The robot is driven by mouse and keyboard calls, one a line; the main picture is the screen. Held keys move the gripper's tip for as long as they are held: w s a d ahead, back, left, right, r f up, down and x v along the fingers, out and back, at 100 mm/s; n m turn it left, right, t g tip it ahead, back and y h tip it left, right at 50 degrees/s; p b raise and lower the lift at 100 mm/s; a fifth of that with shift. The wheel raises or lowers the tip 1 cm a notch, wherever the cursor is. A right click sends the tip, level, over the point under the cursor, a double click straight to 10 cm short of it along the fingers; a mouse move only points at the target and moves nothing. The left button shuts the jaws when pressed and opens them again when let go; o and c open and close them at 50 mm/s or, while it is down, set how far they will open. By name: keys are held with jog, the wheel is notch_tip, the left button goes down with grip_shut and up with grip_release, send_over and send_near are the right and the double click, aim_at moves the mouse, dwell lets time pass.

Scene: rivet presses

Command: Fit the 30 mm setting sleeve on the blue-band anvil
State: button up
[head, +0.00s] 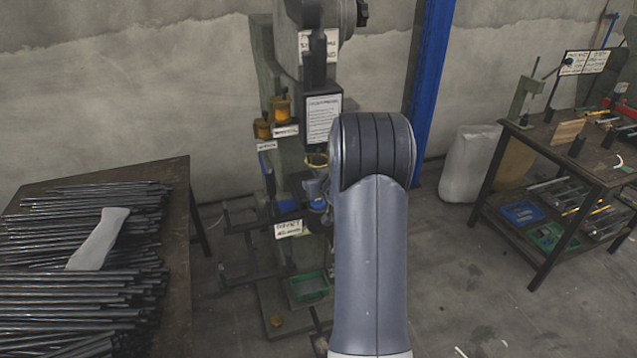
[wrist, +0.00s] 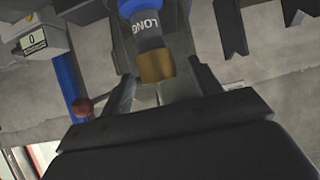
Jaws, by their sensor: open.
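In the wrist view a dark cylinder with a blue band (wrist: 138,8) and a white LONG label comes down from the top edge. It looks like the blue-band anvil. A brass-coloured sleeve (wrist: 156,66) sits at its near end, in line with it; I cannot read its size. My gripper (wrist: 165,90) is open, with one finger on each side of the sleeve's near end. I cannot tell whether the fingers touch it. In the head view my arm hides the gripper and the sleeve. A yellow ring (head: 316,160) shows beside my arm at the press.
The green press (head: 262,75) stands at centre with amber cups (head: 281,108) and signs. A table of dark rods (head: 85,270) is at left, a tool bench (head: 570,150) at right. A blue post (head: 432,85) rises behind my arm. Floor at right of centre is open.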

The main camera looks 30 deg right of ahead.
jog(key=v, duration=1)
jog(key=shift+s+r+p, duration=0.15)
jog(key=shift+s+p, duration=0.1)
jog(key=shift+p, duration=0.05)
jog(key=p+v, duration=0.2)
jog(key=v, duration=0.9)
jog(key=shift+p, duration=0.35)
jog(key=b+x, duration=0.3)
jog(key=x, duration=1.4)
jog(key=shift+w, duration=0.3)
